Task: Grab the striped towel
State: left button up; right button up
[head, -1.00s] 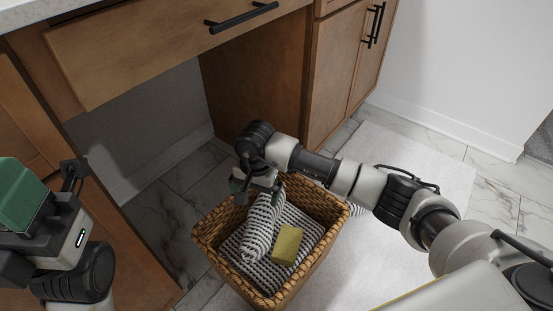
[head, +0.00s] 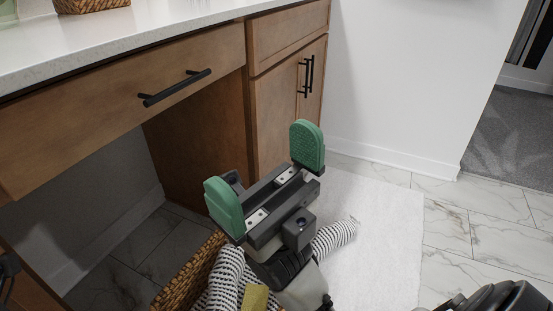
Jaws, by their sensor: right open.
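A black-and-white striped towel (head: 225,283) lies in a woven basket (head: 190,275) at the bottom of the head view, partly cut off by the frame edge. A rolled striped cloth end (head: 337,234) shows to the right of my right gripper, over the white mat; whether it is the same towel is hidden. My right gripper (head: 265,174) is open and empty, its green fingers wide apart and raised above the basket area, pointing away from the towel. Only a dark piece, seemingly of my left gripper, shows at the left edge.
A yellow sponge (head: 255,298) lies on the towel in the basket. A wooden vanity (head: 110,88) with a pale countertop (head: 120,38) stands behind. A white mat (head: 378,240) on the marble floor (head: 480,225) is clear at right.

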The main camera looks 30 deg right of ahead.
aim_at(338, 234)
jog(key=l+z, duration=0.1)
jog(key=z, duration=0.35)
jog(key=l+z, duration=0.1)
jog(key=z, duration=0.35)
jog(key=l+z, duration=0.1)
jog(key=z, duration=0.4)
